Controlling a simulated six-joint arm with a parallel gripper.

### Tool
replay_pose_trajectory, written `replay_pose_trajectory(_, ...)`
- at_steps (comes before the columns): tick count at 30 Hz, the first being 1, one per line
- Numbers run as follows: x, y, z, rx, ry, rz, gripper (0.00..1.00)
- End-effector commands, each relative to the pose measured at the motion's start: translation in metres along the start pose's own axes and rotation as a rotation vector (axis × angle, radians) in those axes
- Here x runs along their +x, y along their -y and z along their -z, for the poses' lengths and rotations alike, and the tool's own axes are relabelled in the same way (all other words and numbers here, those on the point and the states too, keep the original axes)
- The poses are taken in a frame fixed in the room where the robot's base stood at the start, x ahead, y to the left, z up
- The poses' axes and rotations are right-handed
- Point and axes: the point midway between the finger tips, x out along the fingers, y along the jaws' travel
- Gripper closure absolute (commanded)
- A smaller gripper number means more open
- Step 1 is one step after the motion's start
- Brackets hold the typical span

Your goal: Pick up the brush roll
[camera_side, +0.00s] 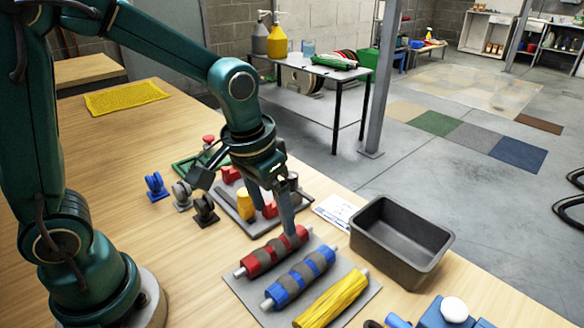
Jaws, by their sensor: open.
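Three rolls lie side by side on a light grey board (238,290): a red roll with dark bands (258,262), a blue one with dark bands (297,278) and a yellow ridged one (332,300). I cannot tell which one is meant by the brush roll. My gripper (275,213) points down with its fingers apart. Its nearer finger overlaps the far right end of the red roll in the picture. I cannot tell whether it touches. The gripper looks empty.
A dark open bin (402,236) stands right of the board. Behind the rolls, a grey tray (240,222) holds yellow and red parts. Blue parts (440,315) lie at the front right. Bare wood is free at the left.

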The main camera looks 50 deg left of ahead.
Motion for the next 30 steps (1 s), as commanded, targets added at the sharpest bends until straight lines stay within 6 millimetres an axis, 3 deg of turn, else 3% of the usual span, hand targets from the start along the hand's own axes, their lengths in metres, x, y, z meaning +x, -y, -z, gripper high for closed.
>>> replay_pose_trajectory(6,0.022,-0.003,-0.01,0.014,0.081,0.006,0.18)
replay_pose_trajectory(18,0.064,-0.003,-0.014,0.015,0.084,0.005,0.18)
replay_pose_trajectory(29,0.071,-0.003,-0.014,0.015,0.079,0.004,0.18)
replay_pose_trajectory(30,0.071,-0.003,-0.014,0.015,0.079,0.004,0.22)
